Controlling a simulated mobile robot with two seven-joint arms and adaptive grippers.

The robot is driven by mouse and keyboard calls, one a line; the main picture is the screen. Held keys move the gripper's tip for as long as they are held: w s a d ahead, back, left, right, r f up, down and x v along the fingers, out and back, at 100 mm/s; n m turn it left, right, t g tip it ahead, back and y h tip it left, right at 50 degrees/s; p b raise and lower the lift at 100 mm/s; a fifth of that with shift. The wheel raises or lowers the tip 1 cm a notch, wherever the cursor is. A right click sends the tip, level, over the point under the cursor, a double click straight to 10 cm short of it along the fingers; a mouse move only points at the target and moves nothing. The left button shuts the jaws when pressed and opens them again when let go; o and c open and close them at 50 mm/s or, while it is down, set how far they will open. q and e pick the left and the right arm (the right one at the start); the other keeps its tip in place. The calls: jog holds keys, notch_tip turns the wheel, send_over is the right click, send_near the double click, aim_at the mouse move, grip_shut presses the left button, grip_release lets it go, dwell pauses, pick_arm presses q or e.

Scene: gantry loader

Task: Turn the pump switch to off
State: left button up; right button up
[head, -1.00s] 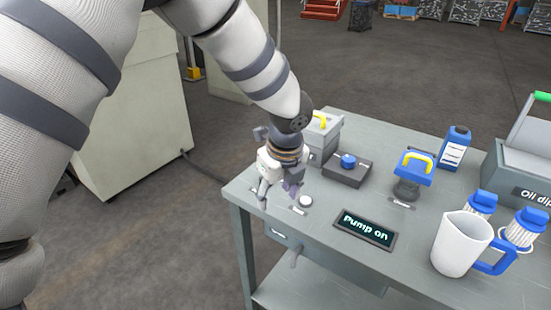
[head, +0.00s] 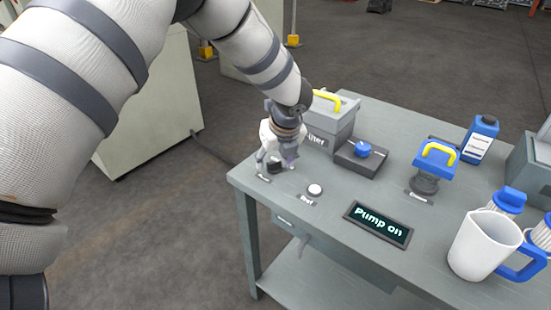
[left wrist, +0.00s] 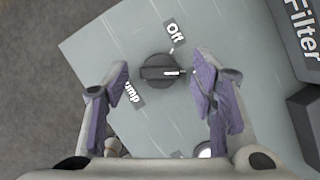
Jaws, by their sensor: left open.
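The pump switch is a round black knob (left wrist: 160,70) with a white mark on its grip bar. In the left wrist view the mark points right, while the "Off" label (left wrist: 173,32) and its tick lie above the knob. A "Pump" label (left wrist: 130,95) is partly covered by a finger. My left gripper (head: 277,162) is open over the knob (head: 274,168) at the table's left corner. Its fingertips (left wrist: 162,82) appear on either side of the knob, apart from it. The display (head: 379,222) reads "Pump on". My right gripper is out of view.
A white button (head: 315,190) sits right of the switch on the table (head: 330,205). Behind are the grey filter box (head: 331,122) and a blue knob on a dark block (head: 362,151). A blue clamp-like part (head: 435,165), bottle (head: 479,140) and white jug (head: 484,245) stand farther right.

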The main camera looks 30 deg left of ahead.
pick_arm(q)
jog(key=c, duration=1.1)
jog(key=shift+c, duration=0.2)
